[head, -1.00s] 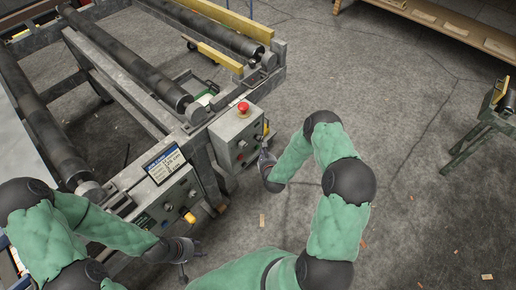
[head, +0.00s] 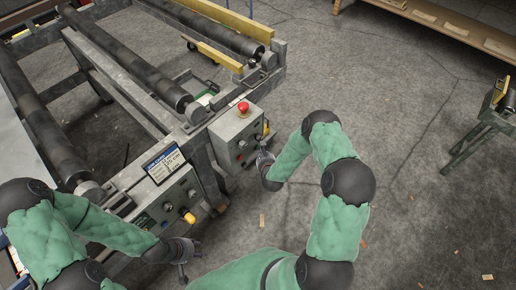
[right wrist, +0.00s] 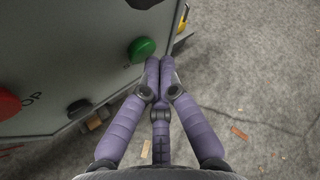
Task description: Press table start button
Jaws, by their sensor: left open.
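The control box (head: 234,134) is fixed to the roller table's corner, with a red mushroom button (head: 243,107) on top. In the right wrist view its face shows a green button (right wrist: 141,49), a red button (right wrist: 8,104) and a dark knob (right wrist: 79,108). My right gripper (right wrist: 159,62) has its fingers together, with nothing seen between them. Their tips are beside the green button's right edge; I cannot tell if they touch. In the head view the right gripper (head: 264,154) is at the box's front. My left gripper (head: 192,254) is open and empty, below the lower panel.
The roller table (head: 130,75) fills the upper left. A second panel (head: 172,202) with a display (head: 164,164) and yellow knob (head: 188,216) is near my left arm. Open concrete floor (head: 420,150) lies right. A wooden bench (head: 455,25) stands at the back.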

